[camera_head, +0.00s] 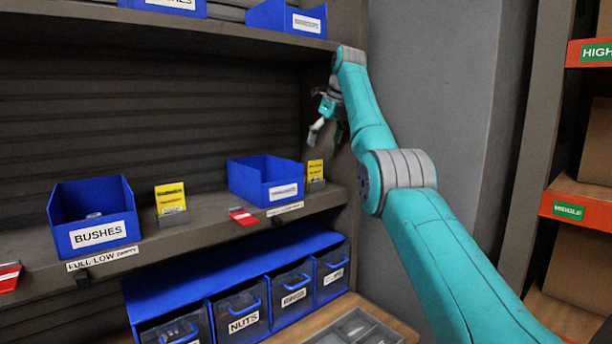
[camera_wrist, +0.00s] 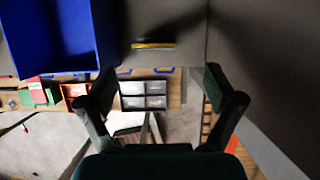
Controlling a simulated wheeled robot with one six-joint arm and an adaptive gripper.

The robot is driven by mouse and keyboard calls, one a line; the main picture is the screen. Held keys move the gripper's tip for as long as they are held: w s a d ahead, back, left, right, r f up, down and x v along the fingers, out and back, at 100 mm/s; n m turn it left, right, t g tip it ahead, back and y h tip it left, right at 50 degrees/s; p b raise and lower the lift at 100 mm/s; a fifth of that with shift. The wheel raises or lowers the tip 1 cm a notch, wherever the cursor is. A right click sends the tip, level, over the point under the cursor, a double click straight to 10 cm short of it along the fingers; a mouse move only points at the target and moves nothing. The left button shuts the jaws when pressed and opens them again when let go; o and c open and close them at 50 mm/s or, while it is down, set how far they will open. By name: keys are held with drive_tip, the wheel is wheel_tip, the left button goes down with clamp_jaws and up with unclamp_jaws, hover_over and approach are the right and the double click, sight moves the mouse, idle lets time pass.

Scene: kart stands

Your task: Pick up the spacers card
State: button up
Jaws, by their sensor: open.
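Two yellow cards stand upright on the middle shelf in the head view. One card (camera_head: 315,170) is at the right end, just right of a blue bin (camera_head: 252,184); the other card (camera_head: 171,198) is right of the BUSHES bin (camera_head: 84,222). Their print is too small to read, so I cannot tell which says spacers. My gripper (camera_head: 327,132) is open and empty, pointing down above the right card. In the wrist view the gripper (camera_wrist: 158,88) shows both fingers spread, with the card's thin yellow top edge (camera_wrist: 154,45) beyond them, apart from both.
The upper shelf (camera_head: 230,33) overhangs above the gripper. A grey wall (camera_head: 430,90) stands close on the right. The blue bin's wall (camera_wrist: 103,35) is close on the left in the wrist view. Below are dark drawers (camera_head: 242,311) and a grey tray (camera_head: 355,328).

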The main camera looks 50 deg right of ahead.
sight(315, 164)
drive_tip(key=x, duration=0.5)
drive_tip(key=shift+w, duration=0.1)
drive_tip(key=shift+a+x, duration=0.2)
drive_tip(key=shift+x, duration=1.15)
drive_tip(key=shift+a+x, duration=0.2)
drive_tip(key=shift+x, duration=1.15)
drive_tip(key=shift+w+r, duration=0.1)
drive_tip(key=shift+w, duration=0.1)
drive_tip(key=shift+c, duration=0.3)
drive_tip(key=c, duration=0.9)
